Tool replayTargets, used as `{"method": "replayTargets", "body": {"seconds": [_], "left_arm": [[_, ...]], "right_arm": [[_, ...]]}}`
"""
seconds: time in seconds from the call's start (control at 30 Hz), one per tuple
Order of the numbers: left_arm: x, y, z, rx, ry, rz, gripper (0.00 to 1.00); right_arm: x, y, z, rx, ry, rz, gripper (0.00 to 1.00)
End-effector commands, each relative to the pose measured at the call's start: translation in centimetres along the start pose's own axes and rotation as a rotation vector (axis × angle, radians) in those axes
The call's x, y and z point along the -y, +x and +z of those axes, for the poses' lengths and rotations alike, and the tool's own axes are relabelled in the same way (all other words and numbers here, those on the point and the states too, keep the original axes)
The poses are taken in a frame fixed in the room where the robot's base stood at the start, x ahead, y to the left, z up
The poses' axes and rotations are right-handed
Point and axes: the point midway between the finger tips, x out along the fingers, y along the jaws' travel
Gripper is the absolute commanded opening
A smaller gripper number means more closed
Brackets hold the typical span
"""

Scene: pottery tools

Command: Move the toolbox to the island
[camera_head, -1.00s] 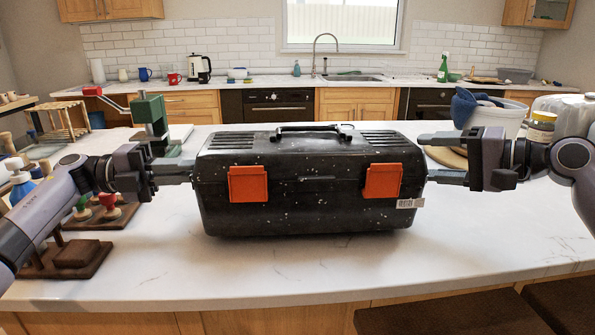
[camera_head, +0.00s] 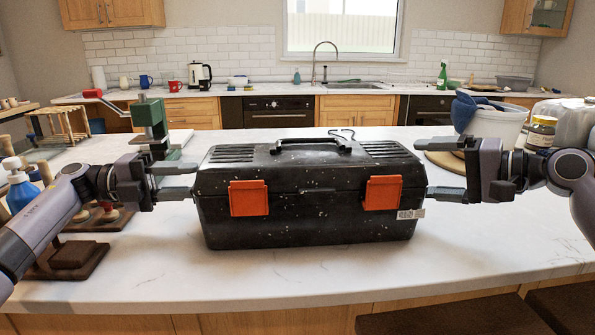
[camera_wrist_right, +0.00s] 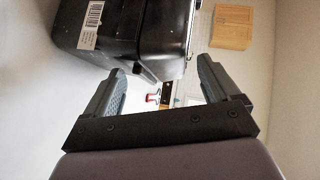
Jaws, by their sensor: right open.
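The black speckled toolbox (camera_head: 312,219) with two orange latches sits upright on the white marble island (camera_head: 200,277), its handle folded on the lid. My left gripper (camera_head: 182,180) is at its left side, with fingers apart and tips close to the side wall. My right gripper (camera_head: 442,168) is at its right side, with fingers wide apart and tips by the wall. In the right wrist view the toolbox (camera_wrist_right: 110,32) shows above the open fingers (camera_wrist_right: 162,72), with nothing clamped between them. I cannot tell whether the tips touch the toolbox.
A green clamp (camera_head: 150,113) and a wooden tool stand (camera_head: 66,258) are on the left of the island. A white bucket (camera_head: 497,126) and a jar (camera_head: 541,133) stand at the right behind my right gripper. The countertop in front of the toolbox is clear.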

Motion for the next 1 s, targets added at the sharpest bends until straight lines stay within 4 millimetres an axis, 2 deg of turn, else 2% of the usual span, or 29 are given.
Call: {"method": "replayTargets", "body": {"seconds": [0.17,0.4,0.6,0.83,1.0], "left_arm": [[1.3,0.0,0.0,0.001,0.003,-0.001,0.37],[6.2,-0.1,0.0,0.001,0.007,-0.004,0.37],[9.2,0.0,0.0,0.0,0.006,-0.006,0.37],[10.3,-0.1,0.0,0.0,0.003,-0.006,0.37],[10.3,-0.1,0.0,0.0,0.004,-0.006,0.37]], "right_arm": [[0.1,-0.1,-0.1,-0.004,0.0,-0.001,0.89],[0.1,-0.2,-0.2,-0.006,-0.001,-0.002,0.89],[0.1,-0.2,-0.2,-0.006,-0.001,-0.002,0.89],[0.1,-0.9,-0.2,-0.007,-0.001,-0.002,0.89],[0.0,-3.3,-0.3,-0.009,-0.002,0.0,0.89]]}}
